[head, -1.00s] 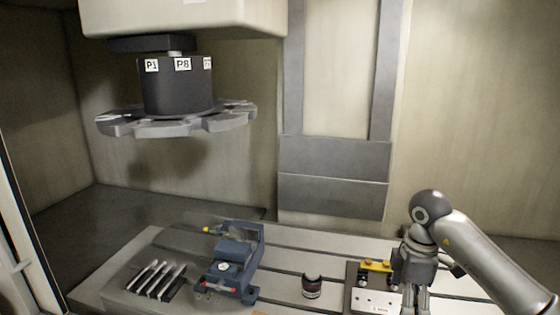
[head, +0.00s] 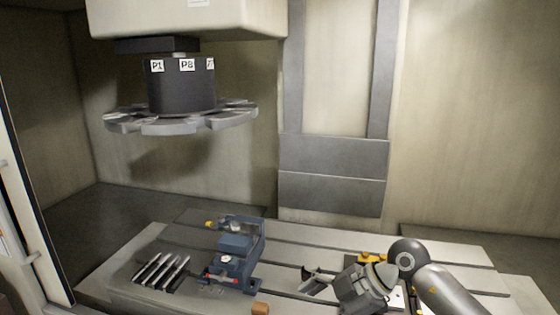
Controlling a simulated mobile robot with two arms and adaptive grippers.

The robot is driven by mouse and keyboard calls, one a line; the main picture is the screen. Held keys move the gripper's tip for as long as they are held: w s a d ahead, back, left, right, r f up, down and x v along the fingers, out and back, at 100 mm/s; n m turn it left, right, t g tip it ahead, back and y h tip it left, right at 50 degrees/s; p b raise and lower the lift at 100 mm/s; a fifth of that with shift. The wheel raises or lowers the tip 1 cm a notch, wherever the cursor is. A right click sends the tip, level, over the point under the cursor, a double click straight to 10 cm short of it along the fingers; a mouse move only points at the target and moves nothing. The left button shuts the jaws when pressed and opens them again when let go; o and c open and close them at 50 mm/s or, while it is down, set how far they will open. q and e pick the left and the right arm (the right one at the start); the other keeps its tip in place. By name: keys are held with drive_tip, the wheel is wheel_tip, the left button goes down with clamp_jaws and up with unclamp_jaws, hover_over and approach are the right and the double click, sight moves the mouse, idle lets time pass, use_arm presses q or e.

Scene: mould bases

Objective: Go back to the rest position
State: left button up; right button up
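My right arm comes in from the right. Its gripper (head: 306,281) points left, low over the slotted table (head: 440,258). Its two fingers look spread apart, with nothing clearly seen between them. The gripper body covers much of the metal plate with yellow parts (head: 372,258), of which only edges show. My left gripper is not in view.
A blue vise (head: 236,262) stands left of the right gripper. Several metal bars (head: 160,270) lie in a row further left. A brown-orange piece (head: 260,308) shows at the bottom edge. A tool carousel (head: 182,118) hangs above. The table's back right is clear.

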drive_tip(key=s+a+r+n+y, duration=0.1)
drive_tip(key=s+a+r+y, duration=0.1)
drive_tip(key=a+r+y, duration=0.4)
wheel_tip(320, 180, up, 8)
drive_tip(key=a+m+t+y, duration=0.25)
drive_tip(key=t+y, duration=0.25)
drive_tip(key=t, duration=0.3)
drive_tip(key=w+d+f+m+t+h, duration=0.1)
drive_tip(key=w+d+m+t+h, duration=0.2)
drive_tip(key=d+m+t+h, duration=0.9)
drive_tip(key=s+d+f+m+g+h, duration=0.1)
drive_tip(key=d+f+m+g+h, duration=0.1)
drive_tip(key=d+f+m+h, duration=0.35)
drive_tip(key=s+d+f+m+g+h, duration=0.2)
drive_tip(key=d+f+h, duration=0.1)
drive_tip(key=f, duration=0.5)
drive_tip(key=s+d+f+n+g, duration=0.1)
drive_tip(key=s+f+g, duration=0.7)
drive_tip(key=s, duration=0.5)
drive_tip(key=s+f+n+g, duration=0.1)
drive_tip(key=s+f+g, duration=0.5)
drive_tip(key=s+f, duration=0.5)
wheel_tip(320, 180, down, 25)
drive_tip(key=s, duration=0.2)
drive_tip(key=s+d+f+g+b, duration=0.1)
drive_tip(key=s+d+f+g, duration=0.1)
drive_tip(key=s+f, duration=1.5)
drive_tip(key=shift+d+f+y, duration=0.15)
drive_tip(key=shift+d+y, duration=0.2)
drive_tip(key=shift+d, duration=0.2)
